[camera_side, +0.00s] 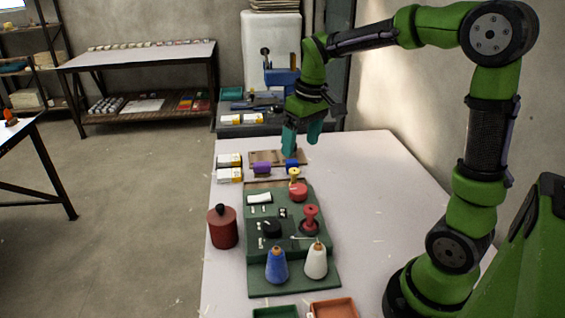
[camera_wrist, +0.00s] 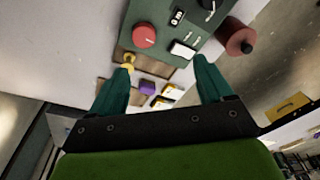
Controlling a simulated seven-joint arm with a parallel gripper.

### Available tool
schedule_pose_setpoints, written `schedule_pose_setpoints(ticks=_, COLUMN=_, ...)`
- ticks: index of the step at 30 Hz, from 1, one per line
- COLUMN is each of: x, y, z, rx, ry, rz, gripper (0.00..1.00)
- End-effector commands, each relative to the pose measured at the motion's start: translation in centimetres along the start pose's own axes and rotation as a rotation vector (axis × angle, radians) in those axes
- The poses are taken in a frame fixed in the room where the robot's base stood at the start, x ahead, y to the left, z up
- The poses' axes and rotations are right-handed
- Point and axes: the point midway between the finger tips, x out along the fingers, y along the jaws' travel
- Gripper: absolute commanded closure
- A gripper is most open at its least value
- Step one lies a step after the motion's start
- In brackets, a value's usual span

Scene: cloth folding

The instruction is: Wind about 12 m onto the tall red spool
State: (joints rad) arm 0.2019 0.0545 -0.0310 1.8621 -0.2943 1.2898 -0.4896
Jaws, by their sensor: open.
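A red spool-shaped piece (camera_side: 309,220) stands upright on the right of the green winding machine (camera_side: 255,205) in the side view. A blue thread cone (camera_side: 276,266) and a white thread cone (camera_side: 316,261) stand on its front plate. Behind the machine are a yellow spool (camera_side: 294,176), a purple spool (camera_side: 262,168) and a blue spool (camera_side: 291,164). My gripper (camera_side: 302,140) is open above the table's far part, beyond these spools. In the wrist view its spread fingers (camera_wrist: 162,66) hold nothing; the yellow spool (camera_wrist: 128,61) and purple spool (camera_wrist: 147,88) show between them.
The machine has a large red button (camera_wrist: 143,36), a black knob (camera_side: 271,228) and a white panel (camera_wrist: 183,50). A dark red canister (camera_side: 222,229) stands left of it. Small white-yellow boxes (camera_side: 229,167) lie at the table's left edge. The table's right side is clear.

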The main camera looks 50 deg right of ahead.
Motion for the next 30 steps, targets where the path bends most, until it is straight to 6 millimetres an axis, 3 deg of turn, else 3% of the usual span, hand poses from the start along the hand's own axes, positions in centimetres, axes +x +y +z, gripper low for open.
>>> schedule_pose_setpoints(ticks=3, x=0.8, y=2.3, z=-2.5, rx=-0.121, ry=-0.089, rz=0.025, gripper=0.20)
schedule_pose_setpoints(ticks=6, x=0.0, y=2.9, z=-3.4, rx=-0.225, ry=-0.121, rz=0.032, gripper=0.20)
schedule_pose_setpoints(ticks=9, x=-0.8, y=2.9, z=-3.3, rx=-0.292, ry=-0.133, rz=0.030, gripper=0.20)
schedule_pose_setpoints(ticks=14, x=0.0, y=2.8, z=-2.9, rx=-0.329, ry=-0.146, rz=0.020, gripper=0.20)
schedule_pose_setpoints(ticks=20, x=3.3, y=2.9, z=-2.4, rx=-0.326, ry=-0.150, rz=0.018, gripper=0.20)
schedule_pose_setpoints(ticks=30, x=10.7, y=3.2, z=-1.3, rx=-0.324, ry=-0.148, rz=0.018, gripper=0.20)
